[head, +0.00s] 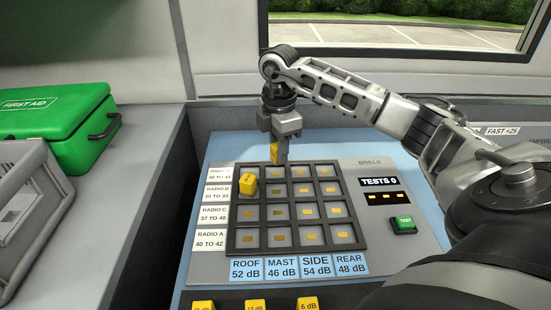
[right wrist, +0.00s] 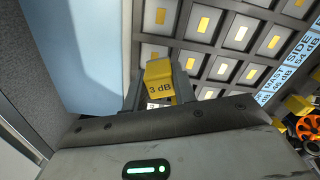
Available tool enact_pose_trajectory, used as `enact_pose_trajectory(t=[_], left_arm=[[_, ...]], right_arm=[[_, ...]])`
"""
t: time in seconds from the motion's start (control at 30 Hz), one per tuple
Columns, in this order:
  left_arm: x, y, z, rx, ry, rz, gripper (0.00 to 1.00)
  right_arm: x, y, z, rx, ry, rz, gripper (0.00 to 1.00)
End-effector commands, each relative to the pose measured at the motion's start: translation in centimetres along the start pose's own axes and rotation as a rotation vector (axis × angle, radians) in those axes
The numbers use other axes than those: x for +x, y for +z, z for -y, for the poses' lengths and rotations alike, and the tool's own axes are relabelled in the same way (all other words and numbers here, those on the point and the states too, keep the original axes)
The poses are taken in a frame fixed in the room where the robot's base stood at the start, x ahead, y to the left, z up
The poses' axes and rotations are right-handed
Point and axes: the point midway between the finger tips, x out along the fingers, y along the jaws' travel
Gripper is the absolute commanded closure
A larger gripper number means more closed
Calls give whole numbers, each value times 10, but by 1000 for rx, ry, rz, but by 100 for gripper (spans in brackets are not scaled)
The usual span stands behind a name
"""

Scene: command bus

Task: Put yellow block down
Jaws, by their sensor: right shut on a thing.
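My right gripper (head: 279,150) is shut on a yellow block (head: 275,153) and holds it by the far edge of the grid board (head: 234,226). In the right wrist view the held yellow block (right wrist: 158,88) reads 3 dB and sits between the fingers. I cannot tell whether it touches the board. My left gripper is not in view.
Several yellow blocks, one reading 6 dB (head: 307,304), stand at the near edge. A green TEST button (head: 404,223) and a TESTS 0 display (head: 380,182) are right of the grid. A green first aid box (head: 60,125) stands on the left counter.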

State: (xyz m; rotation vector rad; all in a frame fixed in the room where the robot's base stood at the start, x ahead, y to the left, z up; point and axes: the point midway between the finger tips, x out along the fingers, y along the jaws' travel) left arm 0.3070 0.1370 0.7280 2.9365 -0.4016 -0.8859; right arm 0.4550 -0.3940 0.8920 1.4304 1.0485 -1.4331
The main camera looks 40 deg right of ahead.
Motion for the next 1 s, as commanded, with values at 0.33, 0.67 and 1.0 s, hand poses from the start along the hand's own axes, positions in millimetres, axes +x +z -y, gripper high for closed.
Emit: enact_pose_trajectory(t=[0.33,0.67,1.0], left_arm=[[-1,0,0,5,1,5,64],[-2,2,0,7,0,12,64],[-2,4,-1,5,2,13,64]], right_arm=[[30,-4,-10,-1,-4,1,96],[44,-4,-11,0,1,0,96],[47,-4,-10,0,0,0,51]])
